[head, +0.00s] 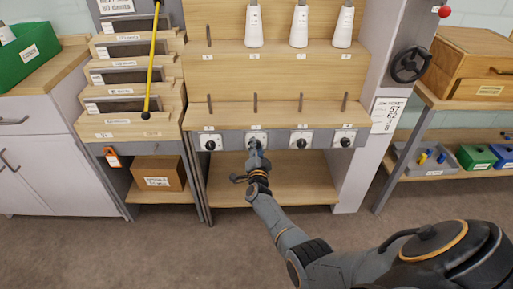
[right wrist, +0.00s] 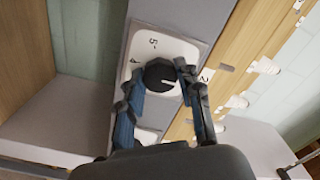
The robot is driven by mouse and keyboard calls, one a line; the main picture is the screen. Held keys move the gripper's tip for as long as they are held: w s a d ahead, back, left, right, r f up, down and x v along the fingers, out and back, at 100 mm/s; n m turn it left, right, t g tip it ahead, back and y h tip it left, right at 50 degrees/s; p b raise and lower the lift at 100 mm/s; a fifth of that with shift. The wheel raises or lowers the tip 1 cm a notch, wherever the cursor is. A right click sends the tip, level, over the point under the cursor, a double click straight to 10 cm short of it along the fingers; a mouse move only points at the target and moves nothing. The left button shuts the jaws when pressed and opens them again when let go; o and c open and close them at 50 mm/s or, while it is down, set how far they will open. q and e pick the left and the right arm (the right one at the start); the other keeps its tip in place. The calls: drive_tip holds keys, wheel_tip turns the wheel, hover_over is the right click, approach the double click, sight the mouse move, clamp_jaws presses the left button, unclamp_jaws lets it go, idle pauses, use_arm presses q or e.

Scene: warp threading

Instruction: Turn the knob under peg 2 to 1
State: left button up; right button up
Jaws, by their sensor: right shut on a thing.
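The knob under peg 2 (head: 256,138) is the second from the left in a row of white-plated black knobs on the rack's front rail. Peg 2 (head: 255,103) stands upright on the ledge above it. My right gripper (head: 256,149) reaches up to this knob and partly covers it. In the right wrist view, the fingers of my right gripper (right wrist: 156,80) are shut on either side of the round black knob (right wrist: 160,74). Its dial plate (right wrist: 175,47) shows a 5 and a 4; the other numbers are hidden. A white mark shows on the knob. My left gripper is not in view.
Neighbouring knobs sit close by, at the left (head: 210,144) and right (head: 300,143). White cones (head: 299,27) stand on the upper shelf. A yellow rod (head: 153,60) leans over the stepped holders at left. The lower shelf (head: 290,175) is empty.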

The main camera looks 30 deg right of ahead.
drive_tip(key=o, duration=1.1)
drive_tip(key=shift+o, duration=0.2)
drive_tip(key=v, duration=1.2)
drive_tip(key=shift+s+f, duration=0.1)
